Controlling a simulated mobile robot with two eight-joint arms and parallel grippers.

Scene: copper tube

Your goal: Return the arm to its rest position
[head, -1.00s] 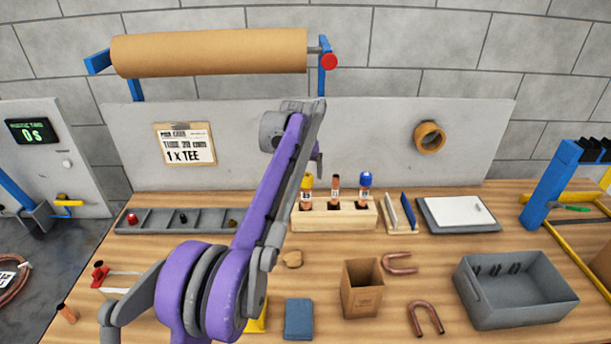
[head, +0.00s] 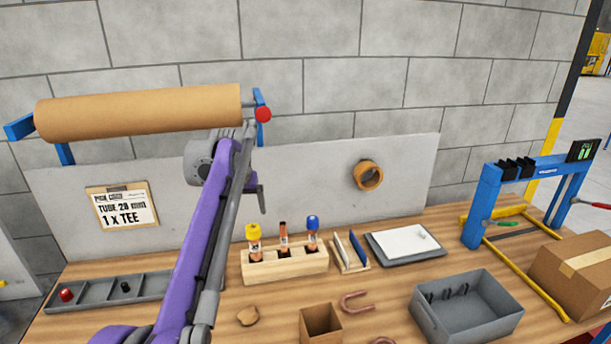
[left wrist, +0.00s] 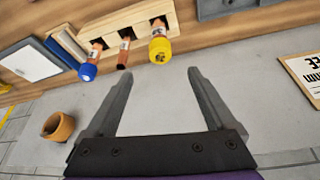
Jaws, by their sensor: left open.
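My left arm, purple and grey, rises from the bottom left of the head view in front of the bench. My left gripper shows best in the left wrist view (left wrist: 162,88), with its two grey fingers wide apart and nothing between them. In that view it is near the grey back panel (left wrist: 240,80), with the wooden block (left wrist: 130,22) beyond the fingertips. In the head view the gripper end is mostly hidden behind the arm's upper joint. My right gripper is in neither view.
The wooden block (head: 285,268) holds several tubes with yellow and blue caps. A grey bin (head: 470,315), an open cardboard box (head: 321,325) and copper bends (head: 356,301) are on the bench. A paper roll (head: 140,112) hangs at upper left. A blue frame (head: 485,205) stands right.

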